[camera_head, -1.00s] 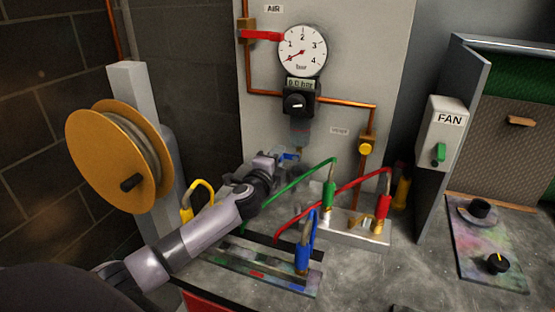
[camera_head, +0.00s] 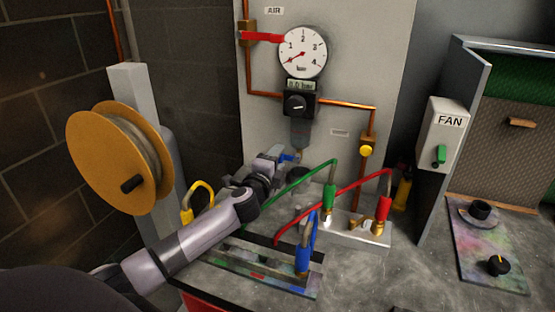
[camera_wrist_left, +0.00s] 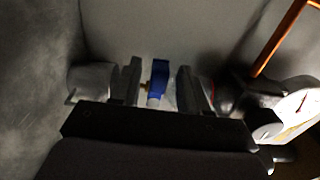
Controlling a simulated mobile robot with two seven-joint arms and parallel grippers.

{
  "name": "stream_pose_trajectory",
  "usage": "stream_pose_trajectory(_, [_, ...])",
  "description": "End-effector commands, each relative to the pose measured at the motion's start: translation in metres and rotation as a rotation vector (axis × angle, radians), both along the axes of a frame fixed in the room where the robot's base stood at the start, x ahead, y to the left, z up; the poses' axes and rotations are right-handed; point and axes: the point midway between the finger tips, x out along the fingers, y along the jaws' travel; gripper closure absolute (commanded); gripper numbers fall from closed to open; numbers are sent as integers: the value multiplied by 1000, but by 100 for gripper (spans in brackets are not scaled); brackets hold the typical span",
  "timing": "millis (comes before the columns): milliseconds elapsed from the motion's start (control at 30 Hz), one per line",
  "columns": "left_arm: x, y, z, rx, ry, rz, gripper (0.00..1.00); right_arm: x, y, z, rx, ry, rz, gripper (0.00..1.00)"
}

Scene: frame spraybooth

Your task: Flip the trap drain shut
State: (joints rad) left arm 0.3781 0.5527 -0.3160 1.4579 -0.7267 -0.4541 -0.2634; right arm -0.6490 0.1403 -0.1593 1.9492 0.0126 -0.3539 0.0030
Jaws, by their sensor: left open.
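The trap drain (camera_head: 291,157) is a small blue lever below the grey trap bowl (camera_head: 299,135), under the regulator on the wall panel. My left gripper (camera_head: 280,159) reaches it from the left and partly hides it. In the left wrist view, the blue lever (camera_wrist_left: 159,78) shows between the two open fingers of the left gripper (camera_wrist_left: 160,88), with a small gap on each side. A brass bit shows at the lever's left. My right gripper is in neither view.
The gauge (camera_head: 302,52) and red air lever (camera_head: 262,37) are above. The green hose (camera_head: 301,176) and red hose (camera_head: 340,190) arch close to the right of my left arm. The orange reel (camera_head: 117,157) stands at left.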

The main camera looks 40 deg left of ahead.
Motion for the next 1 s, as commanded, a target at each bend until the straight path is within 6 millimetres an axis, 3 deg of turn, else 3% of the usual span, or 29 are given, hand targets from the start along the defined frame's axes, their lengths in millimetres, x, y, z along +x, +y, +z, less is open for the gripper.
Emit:
stream_pose_trajectory(500, [-57,-13,-1,1,2,0,55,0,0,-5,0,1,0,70])
stream_pose_trajectory(1000, [-64,-15,0,2,1,1,55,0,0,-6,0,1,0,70])
